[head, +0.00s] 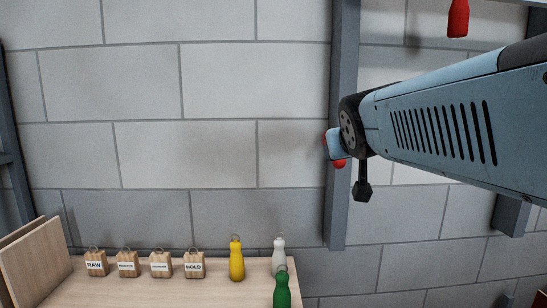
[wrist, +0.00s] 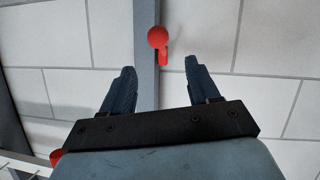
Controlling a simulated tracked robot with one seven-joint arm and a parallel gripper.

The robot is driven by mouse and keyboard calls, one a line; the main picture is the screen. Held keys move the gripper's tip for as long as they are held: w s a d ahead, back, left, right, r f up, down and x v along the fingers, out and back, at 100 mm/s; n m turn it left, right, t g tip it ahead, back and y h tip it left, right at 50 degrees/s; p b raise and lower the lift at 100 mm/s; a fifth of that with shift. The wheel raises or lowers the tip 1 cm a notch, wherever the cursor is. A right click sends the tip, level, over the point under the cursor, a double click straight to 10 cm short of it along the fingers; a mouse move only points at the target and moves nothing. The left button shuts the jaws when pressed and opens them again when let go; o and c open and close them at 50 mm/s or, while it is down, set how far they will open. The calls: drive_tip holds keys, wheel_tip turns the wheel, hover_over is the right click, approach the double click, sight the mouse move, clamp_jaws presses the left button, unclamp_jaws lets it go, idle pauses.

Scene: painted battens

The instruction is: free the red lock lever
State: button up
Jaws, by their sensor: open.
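The red lock lever (wrist: 163,53), with a round knob (wrist: 157,37), is on a grey upright post in the wrist view. It lies just beyond and between the tips of my gripper (wrist: 159,70). My gripper is open, with nothing between its fingers, and its tips look apart from the lever. In the head view my arm reaches in from the right to the post, and its end hides most of the lever there. A small red rounded part (head: 339,163) shows below the end of my arm; I cannot tell for sure that it is the knob.
The grey post (head: 336,215) stands against a block wall. A red bottle-shaped thing (head: 458,18) is at the top right. Below, a wooden surface (head: 130,287) holds several labelled wooden blocks (head: 128,264) and yellow (head: 236,262), white (head: 279,256) and green (head: 282,290) bottle-shaped things.

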drive_tip(key=x, duration=1.2)
clamp_jaws()
idle(0.6)
